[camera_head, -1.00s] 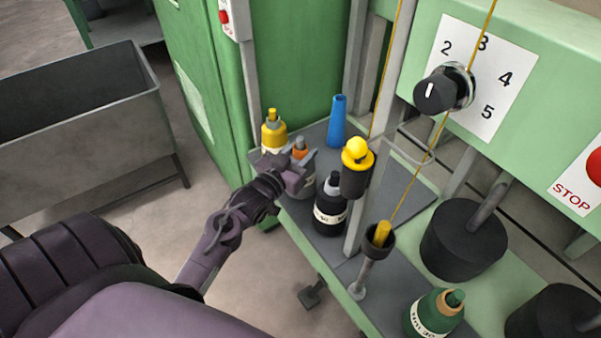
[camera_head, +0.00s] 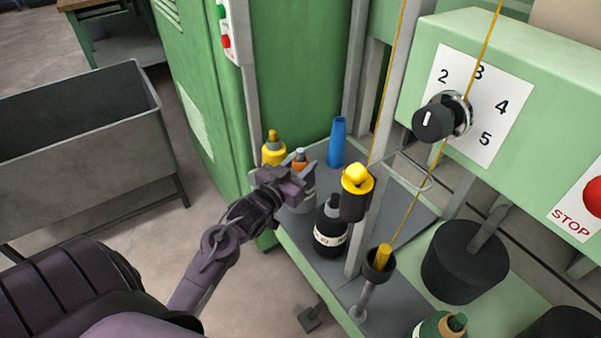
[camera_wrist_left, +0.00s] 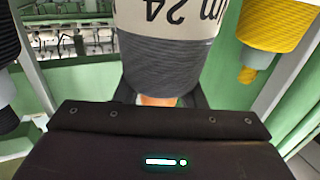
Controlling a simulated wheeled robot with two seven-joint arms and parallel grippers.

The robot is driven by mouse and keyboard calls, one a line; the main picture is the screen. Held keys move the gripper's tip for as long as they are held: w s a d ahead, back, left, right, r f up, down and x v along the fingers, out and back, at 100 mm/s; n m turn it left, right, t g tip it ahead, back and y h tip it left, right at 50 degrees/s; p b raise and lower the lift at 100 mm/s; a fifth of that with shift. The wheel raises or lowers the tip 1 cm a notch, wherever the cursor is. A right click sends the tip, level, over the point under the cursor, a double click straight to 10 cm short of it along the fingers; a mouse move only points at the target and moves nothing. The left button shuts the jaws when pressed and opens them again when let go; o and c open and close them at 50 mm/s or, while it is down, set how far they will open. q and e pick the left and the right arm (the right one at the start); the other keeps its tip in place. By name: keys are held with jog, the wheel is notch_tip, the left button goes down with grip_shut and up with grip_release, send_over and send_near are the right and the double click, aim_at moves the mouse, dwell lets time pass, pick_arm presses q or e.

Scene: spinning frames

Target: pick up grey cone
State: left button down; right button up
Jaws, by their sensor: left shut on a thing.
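The grey cone (camera_head: 305,192) is a thread cone with a pale label and an orange tip. It stands on the grey shelf among other cones, partly hidden by my gripper. In the left wrist view the grey cone (camera_wrist_left: 170,65) fills the upper middle, between the fingers. My left gripper (camera_head: 300,177) is shut on the grey cone near its top; the same gripper shows in the left wrist view (camera_wrist_left: 160,98). I cannot tell whether the cone's base is off the shelf. My right gripper is not in view.
A yellow cone (camera_head: 274,150), a blue cone tube (camera_head: 337,142) and a black cone (camera_head: 330,232) stand close around it. A metal bin (camera_head: 90,150) is at left.

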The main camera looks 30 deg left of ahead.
pick_arm(q)
notch_tip(320, 180, up, 17)
jog(key=p, duration=0.1)
jog(key=shift+s, duration=0.1)
dwell(1.2)
